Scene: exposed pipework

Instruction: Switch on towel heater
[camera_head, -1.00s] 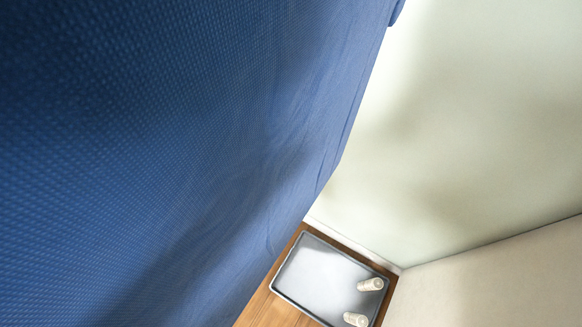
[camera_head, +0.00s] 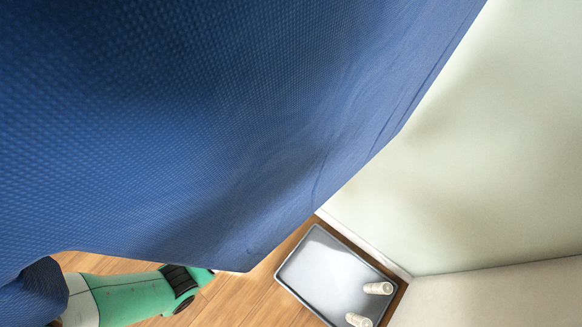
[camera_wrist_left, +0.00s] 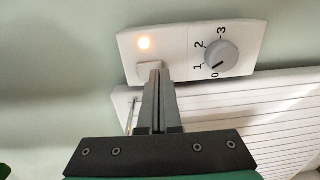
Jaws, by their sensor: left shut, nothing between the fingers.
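In the left wrist view, a white control panel (camera_wrist_left: 181,52) is on the wall. It carries a lit orange lamp (camera_wrist_left: 144,43), a small switch (camera_wrist_left: 149,70) and a grey dial (camera_wrist_left: 221,57) marked 0 to 3, with its mark near 0. The white ribbed heater (camera_wrist_left: 265,125) is below it. My left gripper (camera_wrist_left: 157,77) is shut and empty, its fingertips at the lower edge of the switch and partly covering it. I cannot tell whether they touch. In the head view a blue towel (camera_head: 230,120) hides the panel. My right gripper is not in view.
The large towel fills much of the head view. A grey tray (camera_head: 325,270) with two pale cylindrical objects (camera_head: 378,288) lies on the wood floor (camera_head: 240,300) in the corner. A pale wall (camera_head: 490,150) rises behind it.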

